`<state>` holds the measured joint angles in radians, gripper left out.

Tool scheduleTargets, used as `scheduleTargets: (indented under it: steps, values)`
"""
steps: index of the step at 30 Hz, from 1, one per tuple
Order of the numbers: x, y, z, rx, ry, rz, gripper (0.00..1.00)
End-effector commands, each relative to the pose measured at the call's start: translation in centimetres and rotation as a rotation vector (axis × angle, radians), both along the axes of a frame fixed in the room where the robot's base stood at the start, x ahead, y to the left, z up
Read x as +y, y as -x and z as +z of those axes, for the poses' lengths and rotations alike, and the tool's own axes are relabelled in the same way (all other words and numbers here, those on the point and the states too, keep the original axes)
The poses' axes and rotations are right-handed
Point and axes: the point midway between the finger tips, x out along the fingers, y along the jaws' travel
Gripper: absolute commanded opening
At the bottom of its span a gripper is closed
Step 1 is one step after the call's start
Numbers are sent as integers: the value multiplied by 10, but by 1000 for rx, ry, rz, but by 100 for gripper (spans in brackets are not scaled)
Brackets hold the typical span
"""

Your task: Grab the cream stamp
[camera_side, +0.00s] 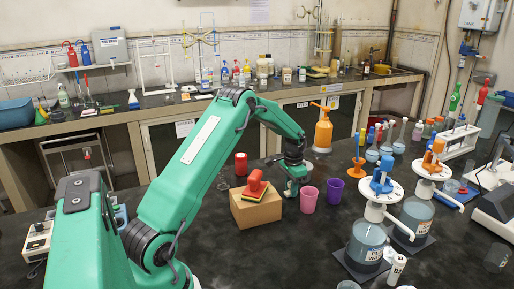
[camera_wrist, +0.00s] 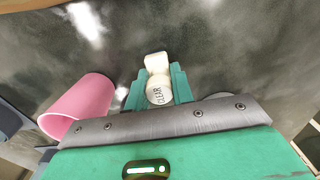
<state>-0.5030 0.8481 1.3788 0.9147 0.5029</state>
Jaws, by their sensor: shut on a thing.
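The cream stamp (camera_wrist: 158,92), with the word "CLEAR" on its round end, sits between the two green fingers of my gripper (camera_wrist: 158,80) in the wrist view. The fingers are shut on it, one on each side. In the side view my gripper (camera_side: 292,187) is low over the dark bench, between a cardboard box and a pink cup. The stamp cannot be made out in the side view. Whether it touches the bench is not clear.
A pink cup (camera_side: 308,200) stands close right of my gripper and also shows in the wrist view (camera_wrist: 84,100). A purple cup (camera_side: 335,190) stands beyond it. The cardboard box (camera_side: 257,212) at left carries a red-handled item (camera_side: 256,182). Large dispenser bottles (camera_side: 366,245) stand at right.

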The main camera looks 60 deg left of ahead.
Motion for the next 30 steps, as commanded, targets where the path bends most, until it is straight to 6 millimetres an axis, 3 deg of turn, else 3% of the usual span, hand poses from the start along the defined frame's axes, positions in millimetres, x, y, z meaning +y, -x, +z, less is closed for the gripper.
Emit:
scheduleTargets:
  steps: [8,21,30]
  values:
    - [0,-1,16,-3,-2,0,1]
    - [0,-1,79,-3,-2,0,1]
    - [0,0,100,-1,-1,0,1]
